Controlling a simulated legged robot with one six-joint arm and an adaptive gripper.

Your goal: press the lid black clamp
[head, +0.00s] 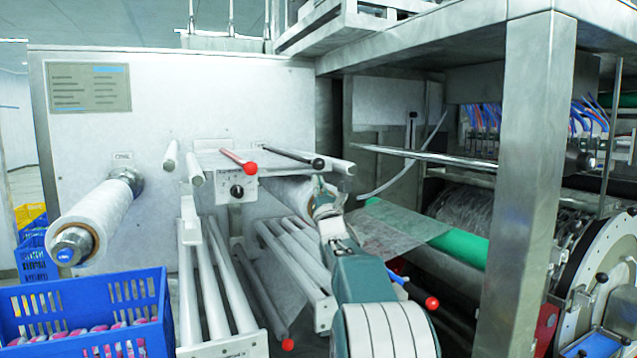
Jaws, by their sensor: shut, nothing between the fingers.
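The black clamp (290,154) is a slim black lever with a rounded knob. It lies slanted across the small plate at the top of the roller frame, with its knob end at the lower right. My gripper (319,184) is shut and empty, its tip just below that knob in the picture. I cannot tell whether they touch. My arm rises from the bottom middle and hides part of the film and rollers behind it.
A red lever (238,160) with a red ball lies left of the black clamp. A steel post (525,180) stands at right. A blue crate (85,292) is at lower left.

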